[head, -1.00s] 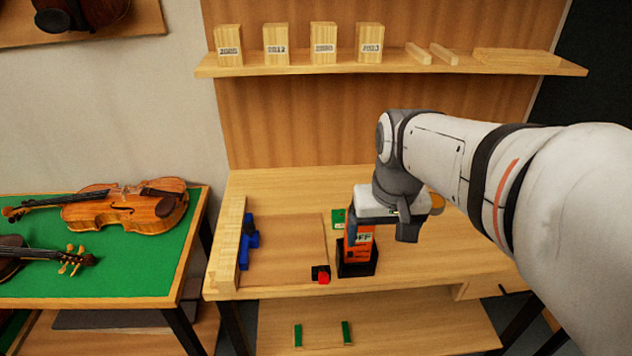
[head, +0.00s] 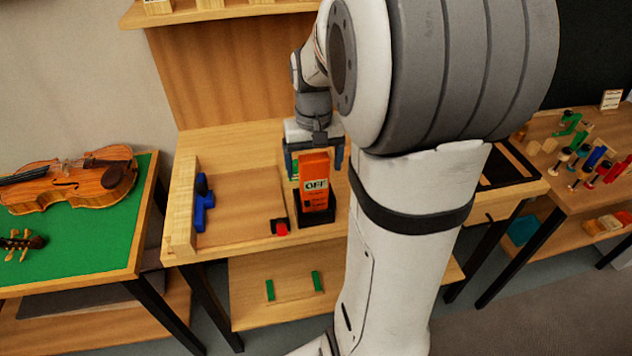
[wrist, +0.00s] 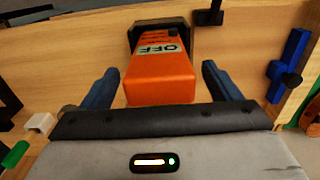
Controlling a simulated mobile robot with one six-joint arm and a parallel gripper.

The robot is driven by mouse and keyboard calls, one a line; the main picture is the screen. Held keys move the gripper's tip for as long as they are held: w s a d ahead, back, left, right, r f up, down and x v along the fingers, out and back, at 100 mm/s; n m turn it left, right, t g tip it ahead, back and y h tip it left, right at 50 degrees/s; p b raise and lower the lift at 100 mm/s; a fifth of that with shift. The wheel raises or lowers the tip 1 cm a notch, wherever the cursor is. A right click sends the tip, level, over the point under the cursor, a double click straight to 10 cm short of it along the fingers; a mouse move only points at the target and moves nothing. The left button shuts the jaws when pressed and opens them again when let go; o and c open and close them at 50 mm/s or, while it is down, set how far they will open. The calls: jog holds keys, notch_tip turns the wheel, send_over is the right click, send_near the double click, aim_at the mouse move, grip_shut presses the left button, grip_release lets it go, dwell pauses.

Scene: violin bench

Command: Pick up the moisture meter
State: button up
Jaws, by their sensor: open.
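The moisture meter (head: 316,185) is an orange block with a display reading OFF. It stands upright in a black holder (head: 317,217) on the workbench. In the wrist view the orange meter (wrist: 160,78) points toward the camera, with its black holder (wrist: 185,38) behind it. My gripper (head: 314,165) is open at the upper part of the meter. In the wrist view the blue-grey fingers (wrist: 162,88) stand on either side of the meter, with a gap visible on each side.
A blue clamp (head: 203,203) lies left on the workbench (head: 245,205), by a wooden rail. A small red and black object (head: 281,227) sits just left of the holder. A green table (head: 85,245) with violins stands left. Another bench with several tools (head: 590,160) stands right.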

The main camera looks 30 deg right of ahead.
jog(key=shift+f, duration=0.35)
jog(key=shift+c, duration=0.2)
